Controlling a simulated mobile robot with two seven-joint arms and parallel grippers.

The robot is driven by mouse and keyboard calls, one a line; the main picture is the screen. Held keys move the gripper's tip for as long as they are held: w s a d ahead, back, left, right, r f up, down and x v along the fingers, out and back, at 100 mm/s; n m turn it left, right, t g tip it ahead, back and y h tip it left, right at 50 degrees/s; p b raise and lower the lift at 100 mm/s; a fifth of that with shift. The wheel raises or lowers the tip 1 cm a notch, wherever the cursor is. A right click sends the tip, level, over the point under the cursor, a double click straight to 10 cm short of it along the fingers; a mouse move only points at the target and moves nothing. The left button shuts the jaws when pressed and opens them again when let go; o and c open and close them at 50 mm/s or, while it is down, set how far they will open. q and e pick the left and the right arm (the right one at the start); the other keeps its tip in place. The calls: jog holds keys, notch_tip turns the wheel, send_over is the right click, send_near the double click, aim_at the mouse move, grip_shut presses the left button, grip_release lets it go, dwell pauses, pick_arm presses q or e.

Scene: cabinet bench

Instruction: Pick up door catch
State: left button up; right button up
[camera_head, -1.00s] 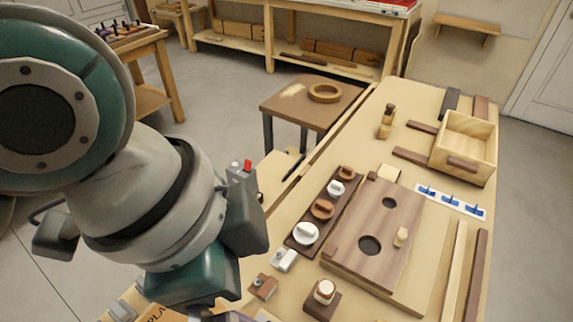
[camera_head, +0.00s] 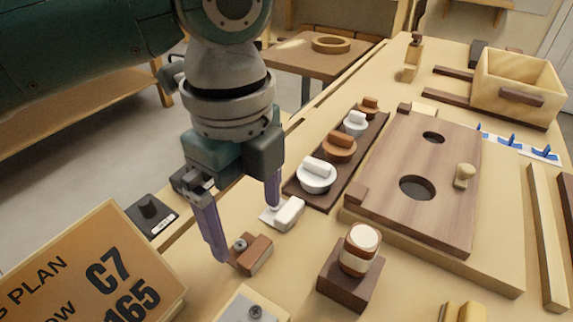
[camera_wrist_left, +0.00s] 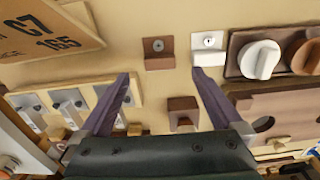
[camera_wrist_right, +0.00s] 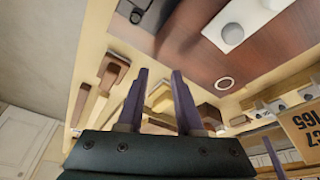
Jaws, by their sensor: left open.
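A small brown block with a round metal piece (camera_head: 252,254) and a small white block with a metal plate (camera_head: 288,213) lie on the bench; both look like catches, and I cannot tell which is the door catch. My left gripper (camera_head: 248,234) is open and empty, pointing down over these two. In the left wrist view, the brown block (camera_wrist_left: 158,53) shows just beyond and between the fingertips (camera_wrist_left: 161,75), and the white block (camera_wrist_left: 209,49) is beyond the right fingertip. My right gripper (camera_wrist_right: 160,71) is away from them, its fingers apart with nothing between.
A dark strip with white and brown knobs (camera_head: 316,175) stands beside the white block. A brown block with a round knob (camera_head: 361,250), a wooden panel with holes (camera_head: 417,160) and a cardboard plan sign (camera_head: 95,270) surround the area. A drawer box (camera_head: 515,85) is farther back.

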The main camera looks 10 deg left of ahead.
aim_at(253, 249)
pick_arm(q)
notch_tip(253, 249, down, 6)
jog(key=shift+f+b, duration=0.2)
jog(key=shift+b, duration=0.6)
pick_arm(e)
jog(key=shift+x, duration=0.9)
jog(key=shift+s, duration=0.2)
pick_arm(q)
jog(key=c, duration=1.1)
